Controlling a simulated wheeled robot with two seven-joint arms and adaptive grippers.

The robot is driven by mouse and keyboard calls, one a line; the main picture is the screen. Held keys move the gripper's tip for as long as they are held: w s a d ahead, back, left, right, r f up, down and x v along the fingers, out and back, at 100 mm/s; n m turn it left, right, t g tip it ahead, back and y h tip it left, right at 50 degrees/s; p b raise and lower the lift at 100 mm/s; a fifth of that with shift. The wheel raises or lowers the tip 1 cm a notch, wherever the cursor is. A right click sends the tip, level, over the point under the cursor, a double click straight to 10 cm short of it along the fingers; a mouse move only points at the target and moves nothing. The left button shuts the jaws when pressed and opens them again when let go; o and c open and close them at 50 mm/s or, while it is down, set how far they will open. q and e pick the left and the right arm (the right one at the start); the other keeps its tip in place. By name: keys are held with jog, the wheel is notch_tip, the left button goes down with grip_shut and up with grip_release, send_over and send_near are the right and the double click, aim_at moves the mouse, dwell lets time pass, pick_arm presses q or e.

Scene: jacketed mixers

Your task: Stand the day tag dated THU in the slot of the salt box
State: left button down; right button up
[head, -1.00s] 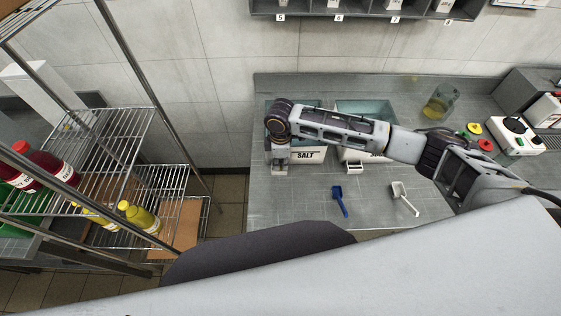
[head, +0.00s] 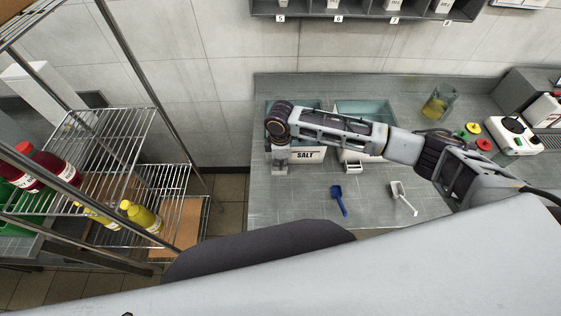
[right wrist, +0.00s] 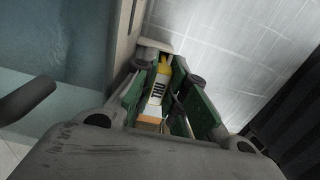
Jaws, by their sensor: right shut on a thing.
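The salt box (head: 309,155), a white-fronted bin marked SALT with a bluish top, stands on the grey counter, partly hidden behind my right arm. My right gripper (head: 279,170) points down at its front left corner. In the right wrist view the gripper (right wrist: 165,80) is shut on a day tag (right wrist: 157,92), white with a yellow end and dark letters that look like THU. A box wall (right wrist: 124,38) is close beside the fingers in that view. I cannot make out the slot or whether the tag touches it. My left gripper is not in view.
A second bin (head: 364,110) stands right of the salt box. A blue scoop (head: 339,200) and a white scoop (head: 403,197) lie in front. A clear jug (head: 438,103) and a white scale (head: 515,135) are further right. A wire rack (head: 110,140) with bottles stands left.

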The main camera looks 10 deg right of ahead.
jog(key=o, duration=0.8)
jog(key=shift+r, duration=0.1)
jog(key=shift+o, duration=0.5)
jog(key=shift+w+r, duration=0.15)
jog(key=shift+w+d+r+p, duration=0.1)
jog(key=shift+r+p, duration=1.2)
jog(key=shift+p, duration=0.25)
jog(key=shift+c, duration=0.5)
jog(key=shift+o, duration=0.2)
jog(key=shift+r+p, duration=0.8)
jog(key=shift+r, duration=0.2)
jog(key=shift+o, duration=1.2)
jog(key=shift+r, duration=1.1)
jog(key=shift+s+f, duration=0.2)
jog(key=shift+s, duration=0.25)
